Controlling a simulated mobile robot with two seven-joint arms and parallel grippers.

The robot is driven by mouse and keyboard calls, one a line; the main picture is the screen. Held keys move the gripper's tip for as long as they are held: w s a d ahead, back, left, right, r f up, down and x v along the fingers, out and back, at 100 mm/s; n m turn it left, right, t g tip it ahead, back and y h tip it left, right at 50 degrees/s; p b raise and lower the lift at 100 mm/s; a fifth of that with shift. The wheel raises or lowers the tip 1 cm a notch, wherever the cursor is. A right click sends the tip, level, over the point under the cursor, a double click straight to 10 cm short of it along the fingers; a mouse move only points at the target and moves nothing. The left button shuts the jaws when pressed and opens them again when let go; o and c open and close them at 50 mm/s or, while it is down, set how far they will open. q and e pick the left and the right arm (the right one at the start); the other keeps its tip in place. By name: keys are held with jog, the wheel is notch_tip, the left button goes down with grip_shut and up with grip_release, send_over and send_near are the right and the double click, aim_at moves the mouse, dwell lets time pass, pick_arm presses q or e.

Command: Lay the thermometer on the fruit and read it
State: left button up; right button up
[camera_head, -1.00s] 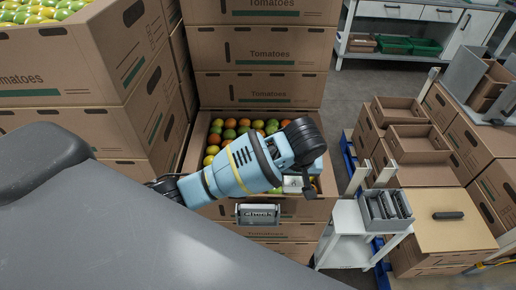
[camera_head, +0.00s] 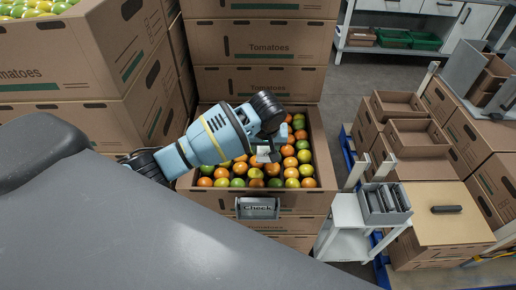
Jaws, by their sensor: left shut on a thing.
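My left gripper (camera_head: 266,157) is over the box, shut on a small light-coloured thing (camera_head: 268,150) that looks like the thermometer. The thing is close above the fruit or touching it; I cannot tell which. Its face is too small to read. My left arm hides the left part of the box. My right gripper is not in view.
A "Check" sign (camera_head: 257,208) hangs on the box's front. A small white stand (camera_head: 346,212) with a grey bin (camera_head: 385,203) is to the right. A box with a dark handheld item (camera_head: 447,209) on top stands farther right. Stacked tomato boxes (camera_head: 262,45) rise behind.

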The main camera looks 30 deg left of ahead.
aim_at(258, 149)
pick_arm(q)
jog(key=shift+w+a, duration=0.3)
jog(key=shift+a, duration=0.3)
jog(key=shift+w+a, duration=0.25)
jog(key=shift+a, duration=0.35)
jog(key=x, duration=0.3)
jog(key=shift+s+a, duration=0.2)
jog(key=shift+a, duration=0.05)
jog(key=shift+d+f, duration=0.1)
jog(key=shift+f, duration=0.3)
jog(key=shift+f, duration=0.15)
jog(key=o, duration=1.1)
jog(key=shift+c, duration=0.2)
jog(key=v, duration=1.2)
jog(key=shift+s, duration=0.1)
dwell(1.4)
